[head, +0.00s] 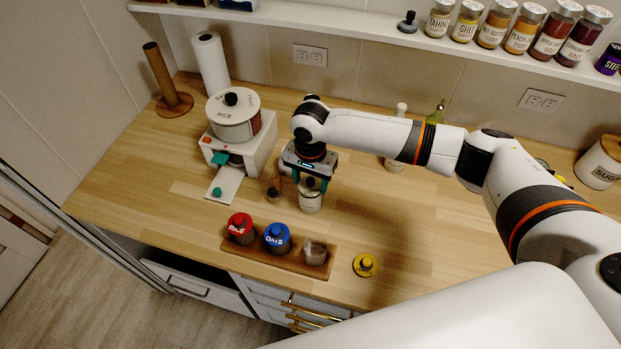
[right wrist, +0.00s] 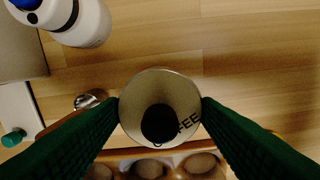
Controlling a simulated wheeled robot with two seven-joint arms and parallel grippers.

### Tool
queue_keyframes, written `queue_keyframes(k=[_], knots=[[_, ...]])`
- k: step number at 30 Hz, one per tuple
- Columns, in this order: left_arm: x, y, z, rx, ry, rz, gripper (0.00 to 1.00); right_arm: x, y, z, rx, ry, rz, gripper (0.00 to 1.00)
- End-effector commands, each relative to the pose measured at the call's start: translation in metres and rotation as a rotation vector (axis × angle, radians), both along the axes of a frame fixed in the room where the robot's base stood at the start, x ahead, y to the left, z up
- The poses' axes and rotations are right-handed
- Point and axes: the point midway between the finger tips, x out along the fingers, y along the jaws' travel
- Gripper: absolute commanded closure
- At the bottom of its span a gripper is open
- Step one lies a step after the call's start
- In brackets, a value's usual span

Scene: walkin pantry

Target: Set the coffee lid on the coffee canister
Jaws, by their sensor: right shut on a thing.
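My right gripper (head: 311,184) points down over the middle of the counter. In the right wrist view a round grey-beige coffee lid (right wrist: 150,85) marked COFFEE, with a black knob, lies between the fingers, which meet its two sides. In the head view a pale, upright cylinder (head: 311,203), apparently the coffee canister, shows directly below the fingers. The lid and fingers hide its top. I cannot tell whether the lid touches it or hangs just above. My left gripper is not in view.
A wooden rack (head: 228,247) in front holds a red-lidded jar (head: 240,226), a blue-lidded jar (head: 277,236) and an open jar (head: 315,253). A yellow lid (head: 365,264) lies right of it.

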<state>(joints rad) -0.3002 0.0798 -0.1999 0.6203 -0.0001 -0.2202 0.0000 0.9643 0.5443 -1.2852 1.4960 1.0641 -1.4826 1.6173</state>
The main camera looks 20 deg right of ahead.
Motion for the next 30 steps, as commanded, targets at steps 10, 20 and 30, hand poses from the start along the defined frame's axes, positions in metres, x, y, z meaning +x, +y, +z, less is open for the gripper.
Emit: queue_keyframes(k=[10,20,30], knots=[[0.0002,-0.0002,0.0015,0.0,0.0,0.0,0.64,0.0001,0.0001,-0.0049,0.001,0.001,-0.001,0.65],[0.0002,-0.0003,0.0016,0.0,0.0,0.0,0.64,0.0001,0.0001,-0.0068,0.0,0.0,0.0,0.18],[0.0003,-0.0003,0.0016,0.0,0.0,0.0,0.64,0.0,0.0,-0.0068,0.0,0.0,0.0,0.0]])
